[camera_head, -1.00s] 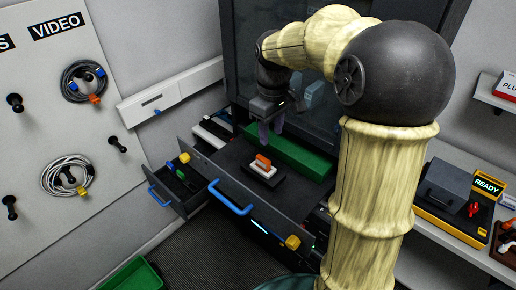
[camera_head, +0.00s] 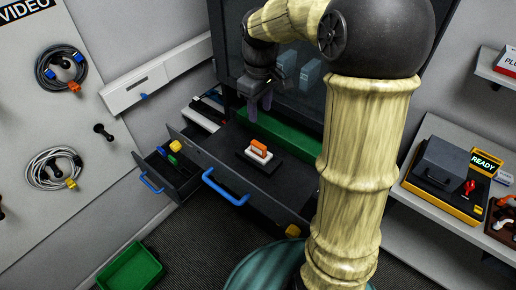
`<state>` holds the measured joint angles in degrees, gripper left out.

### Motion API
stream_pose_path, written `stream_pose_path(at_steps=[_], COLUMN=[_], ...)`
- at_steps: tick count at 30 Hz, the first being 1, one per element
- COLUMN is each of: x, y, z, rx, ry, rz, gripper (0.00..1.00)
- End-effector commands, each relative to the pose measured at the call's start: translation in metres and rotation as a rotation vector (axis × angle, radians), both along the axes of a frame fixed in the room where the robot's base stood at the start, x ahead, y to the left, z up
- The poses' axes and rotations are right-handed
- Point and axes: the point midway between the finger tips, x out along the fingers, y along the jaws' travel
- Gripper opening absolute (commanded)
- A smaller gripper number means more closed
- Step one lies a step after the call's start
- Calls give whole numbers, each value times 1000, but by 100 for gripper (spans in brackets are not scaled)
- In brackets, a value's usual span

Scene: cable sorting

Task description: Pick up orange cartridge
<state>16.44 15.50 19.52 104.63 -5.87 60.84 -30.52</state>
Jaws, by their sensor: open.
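The orange cartridge (camera_head: 259,147) is small and sits upright in a white holder (camera_head: 258,157) on a black base. The base rests on the dark surface of a wide drawer (camera_head: 232,165) with a blue handle. My gripper (camera_head: 259,104) hangs above and behind the cartridge, pointing down, near the green block. Its two purplish fingers are apart with nothing seen between them. The gripper does not touch the cartridge.
A green block (camera_head: 292,141) lies behind the cartridge. A small drawer (camera_head: 165,175) stands open at the left. A green bin (camera_head: 131,267) is on the floor. Coiled cables (camera_head: 58,168) hang on the left wall panel. A yellow-and-black "READY" device (camera_head: 450,172) stands at the right.

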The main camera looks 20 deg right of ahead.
Motion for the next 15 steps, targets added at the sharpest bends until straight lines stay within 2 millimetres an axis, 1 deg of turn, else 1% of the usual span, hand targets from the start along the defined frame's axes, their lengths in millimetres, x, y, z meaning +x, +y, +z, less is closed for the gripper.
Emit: stream_pose_path(at_steps=[9, 15], x=[-1, 0], y=[0, 3], z=[-56, -89], rx=[0, 0], ry=[6, 5], rz=[2, 7], gripper=[42, 42])
